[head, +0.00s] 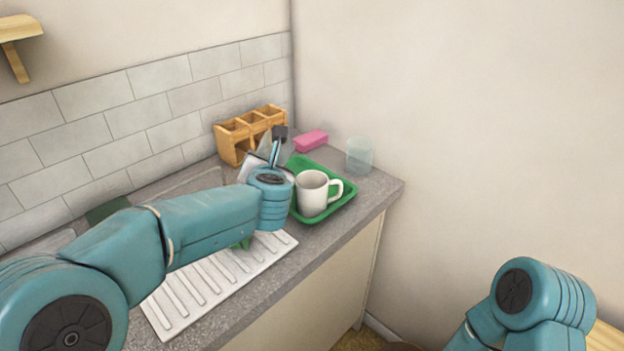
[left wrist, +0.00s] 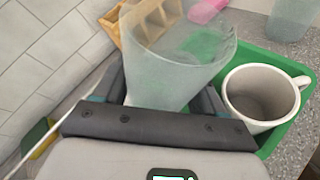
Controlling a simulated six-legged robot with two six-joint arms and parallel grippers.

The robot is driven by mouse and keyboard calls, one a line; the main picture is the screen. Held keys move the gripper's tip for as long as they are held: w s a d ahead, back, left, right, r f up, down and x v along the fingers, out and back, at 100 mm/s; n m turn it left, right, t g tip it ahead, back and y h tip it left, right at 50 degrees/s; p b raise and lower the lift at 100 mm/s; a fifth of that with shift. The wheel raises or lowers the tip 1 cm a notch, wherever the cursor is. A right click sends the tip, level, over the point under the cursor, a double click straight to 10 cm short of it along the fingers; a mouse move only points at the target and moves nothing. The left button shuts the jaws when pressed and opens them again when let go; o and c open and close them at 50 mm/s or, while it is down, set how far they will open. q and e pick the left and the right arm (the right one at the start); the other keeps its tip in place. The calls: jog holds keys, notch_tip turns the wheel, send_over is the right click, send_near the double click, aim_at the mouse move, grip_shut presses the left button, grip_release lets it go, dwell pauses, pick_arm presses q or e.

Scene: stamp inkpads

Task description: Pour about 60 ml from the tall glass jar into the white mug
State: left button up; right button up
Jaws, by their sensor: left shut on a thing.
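My left gripper (head: 275,155) is shut on a tall clear glass jar (left wrist: 182,62), also seen in the left wrist view (left wrist: 160,98). The jar stands between the fingers, its wide rim away from the palm. In the head view my gripper and wrist hide most of it. I cannot make out any liquid in it. The white mug (head: 312,192) stands upright on a green tray (head: 342,200), just right of my gripper, handle to the right. In the left wrist view the mug (left wrist: 262,95) is right of the jar, apart from it, and looks empty. My right gripper is out of view.
A wooden compartment box (head: 236,142) stands behind at the wall. A pink block (head: 311,140) and another clear glass (head: 359,155) stand behind the tray. A white ribbed drainboard (head: 215,285) lies under my left arm. The counter's edge runs along the front right.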

pick_arm(q)
jog(key=shift+r, duration=0.1)
jog(key=shift+a+r+n, duration=0.3)
jog(key=shift+r, duration=0.15)
jog(key=shift+a+n+h+b, duration=0.35)
jog(key=shift+a+n+h, duration=0.25)
jog(key=shift+n, duration=0.1)
jog(key=shift+a+r+n+h, duration=0.15)
jog(key=shift+r+n+h, duration=0.05)
jog(key=shift+n+h, duration=0.1)
jog(key=shift+w+a+r+n+h, duration=0.15)
jog(key=shift+r+n+h, duration=0.15)
jog(key=shift+r+n, duration=0.15)
jog(key=shift+r, duration=0.1)
